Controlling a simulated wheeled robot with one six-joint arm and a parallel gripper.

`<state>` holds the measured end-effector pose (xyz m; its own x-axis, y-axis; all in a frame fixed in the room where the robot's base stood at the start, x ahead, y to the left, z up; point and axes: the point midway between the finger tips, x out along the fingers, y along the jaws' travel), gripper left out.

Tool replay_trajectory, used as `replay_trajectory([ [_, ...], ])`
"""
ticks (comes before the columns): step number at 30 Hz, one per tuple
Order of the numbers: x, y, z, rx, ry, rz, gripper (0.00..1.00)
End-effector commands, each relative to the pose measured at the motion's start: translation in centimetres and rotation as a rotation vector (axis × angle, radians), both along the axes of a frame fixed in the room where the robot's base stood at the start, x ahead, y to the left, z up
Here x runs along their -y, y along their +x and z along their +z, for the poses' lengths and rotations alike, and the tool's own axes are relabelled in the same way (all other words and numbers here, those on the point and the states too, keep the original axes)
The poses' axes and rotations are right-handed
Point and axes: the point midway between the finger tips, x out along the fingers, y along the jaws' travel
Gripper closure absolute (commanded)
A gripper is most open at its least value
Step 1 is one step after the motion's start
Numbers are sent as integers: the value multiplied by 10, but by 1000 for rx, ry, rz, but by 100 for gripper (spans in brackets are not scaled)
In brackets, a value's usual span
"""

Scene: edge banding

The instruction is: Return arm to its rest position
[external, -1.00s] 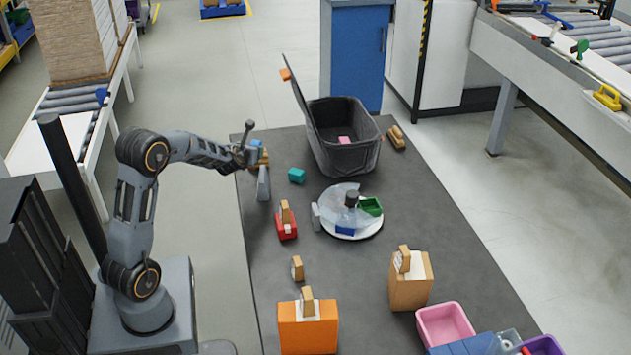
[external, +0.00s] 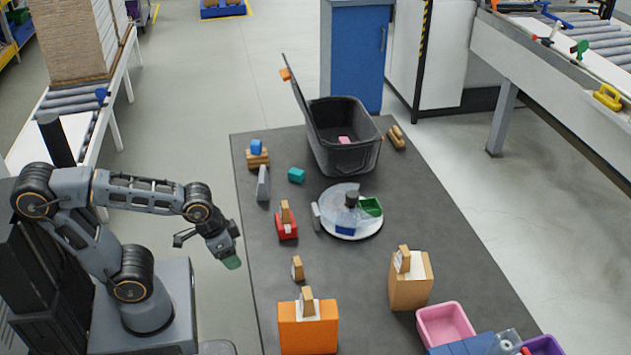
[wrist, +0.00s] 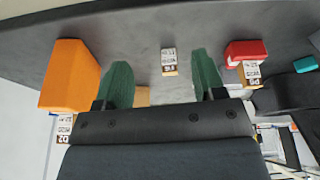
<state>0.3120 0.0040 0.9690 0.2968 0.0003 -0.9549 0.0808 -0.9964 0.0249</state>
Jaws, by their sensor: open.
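A small wooden block with a label (wrist: 169,62) shows beyond the gap between the fingers. The gripper touches nothing on the table.
On the table are an orange box (external: 308,328), a red block (external: 287,228), a round tray (external: 352,230), a black lidded bin (external: 345,155), a cardboard box (external: 411,285) and a pink bin (external: 445,325).

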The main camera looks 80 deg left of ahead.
Motion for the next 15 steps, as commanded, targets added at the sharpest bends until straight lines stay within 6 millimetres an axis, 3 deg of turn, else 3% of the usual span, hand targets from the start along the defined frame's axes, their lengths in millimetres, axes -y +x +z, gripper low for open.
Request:
replay_trajectory([
  [5, 2, -9, -1, -24, 33, -84, 37],
  [15, 2, -9, 5, -21, 32, -81, 37],
])
